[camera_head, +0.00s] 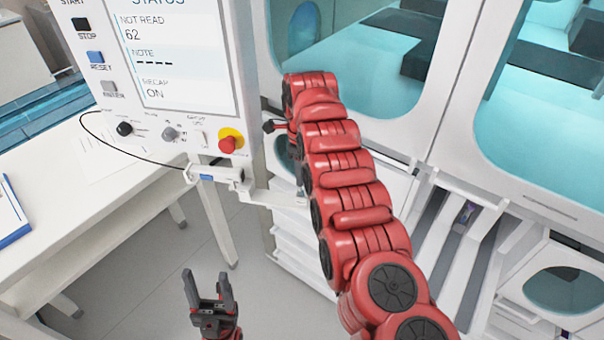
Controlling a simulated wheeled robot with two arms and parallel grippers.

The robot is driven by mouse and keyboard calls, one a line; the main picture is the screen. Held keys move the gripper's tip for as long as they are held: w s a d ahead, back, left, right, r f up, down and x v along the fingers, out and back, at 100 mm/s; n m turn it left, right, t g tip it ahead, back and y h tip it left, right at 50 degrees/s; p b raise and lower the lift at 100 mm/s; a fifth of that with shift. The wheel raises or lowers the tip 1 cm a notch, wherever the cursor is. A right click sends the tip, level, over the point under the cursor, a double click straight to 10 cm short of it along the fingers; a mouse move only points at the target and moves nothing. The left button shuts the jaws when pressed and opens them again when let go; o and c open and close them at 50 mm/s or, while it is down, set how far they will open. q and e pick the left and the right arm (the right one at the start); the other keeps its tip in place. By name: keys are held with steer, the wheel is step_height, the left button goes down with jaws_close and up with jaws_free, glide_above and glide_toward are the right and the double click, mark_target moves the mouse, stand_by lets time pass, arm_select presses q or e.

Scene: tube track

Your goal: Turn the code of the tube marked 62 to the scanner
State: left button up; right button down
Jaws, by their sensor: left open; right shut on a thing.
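The screen (170,45) on the white panel reads NOT READ, 62, with dashes under NOTE and ON under RECAP. My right arm reaches up from the lower right. Its gripper (278,128) is mostly hidden behind the arm, in front of the white cabinet. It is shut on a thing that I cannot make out. I cannot make out the tube marked 62, its code or the scanner. A small dark and purple thing (464,212), perhaps a tube, sits in the track (465,245) at the right. My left gripper (207,285) is open and empty above the floor.
The control panel has a red stop button (228,143) and knobs. A white bracket (225,175) sticks out below it, left of my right arm. A white table (75,190) is at the left. Cabinet windows (345,65) fill the back. Floor is clear around my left gripper.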

steer(key=c, duration=0.7)
jaws_free()
steer(key=shift+o, duration=0.2)
steer(key=shift+r, duration=0.3)
step_height(320, 180, up, 3)
steer(key=shift+w+f+b, duration=0.1)
steer(key=shift+f+b, duration=0.1)
steer(key=shift+b, duration=0.3)
step_height(320, 180, up, 4)
steer(key=shift+d+f+p, duration=0.1)
steer(key=shift+f+p, duration=0.1)
steer(key=shift+p, duration=1)
step_height(320, 180, up, 11)
steer(key=p, duration=1.1)
steer(key=shift+f, duration=0.15)
